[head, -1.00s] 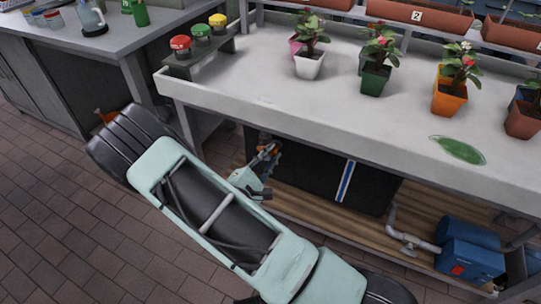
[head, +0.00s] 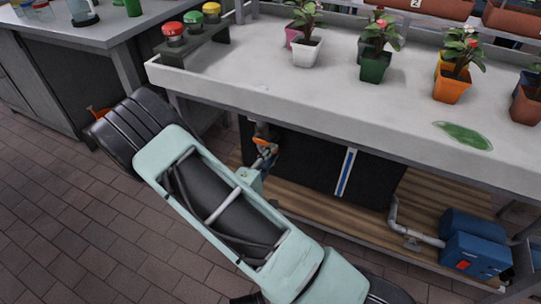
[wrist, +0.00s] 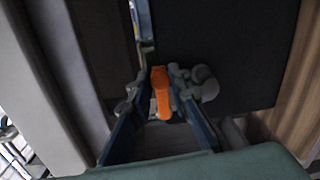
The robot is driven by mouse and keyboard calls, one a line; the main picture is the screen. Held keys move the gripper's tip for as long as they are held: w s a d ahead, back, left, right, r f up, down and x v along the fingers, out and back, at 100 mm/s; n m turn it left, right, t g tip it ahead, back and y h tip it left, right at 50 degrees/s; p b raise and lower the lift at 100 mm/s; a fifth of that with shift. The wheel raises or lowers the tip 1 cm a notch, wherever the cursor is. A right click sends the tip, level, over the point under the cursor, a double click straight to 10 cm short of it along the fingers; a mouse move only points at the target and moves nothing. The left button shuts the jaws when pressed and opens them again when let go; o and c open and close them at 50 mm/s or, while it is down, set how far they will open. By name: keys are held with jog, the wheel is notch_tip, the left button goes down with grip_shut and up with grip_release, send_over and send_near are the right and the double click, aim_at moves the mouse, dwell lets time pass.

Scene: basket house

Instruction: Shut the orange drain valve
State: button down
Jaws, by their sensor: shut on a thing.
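The orange drain valve handle (head: 262,141) is at the front left of the dark tank (head: 320,165) under the bench. In the wrist view the orange handle (wrist: 161,92) lies between the two fingers, its length running roughly up and down the picture. My gripper (wrist: 160,80) is shut on it. In the head view my gripper (head: 266,155) is small and partly hidden by my arm. The valve body is mostly covered by the fingers.
The white bench top (head: 250,75) overhangs the tank and my gripper. The tank stands on a slatted wooden shelf (head: 350,215). A grey pipe (head: 405,232) and a blue pump box (head: 473,245) are at the right. Brick floor is clear at lower left.

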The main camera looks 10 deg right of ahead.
jog(key=shift+f, duration=0.1)
jog(key=c, duration=1.8)
grip_release()
jog(key=shift+s, duration=0.1)
jog(key=v, duration=1.2)
jog(key=shift+d, duration=0.1)
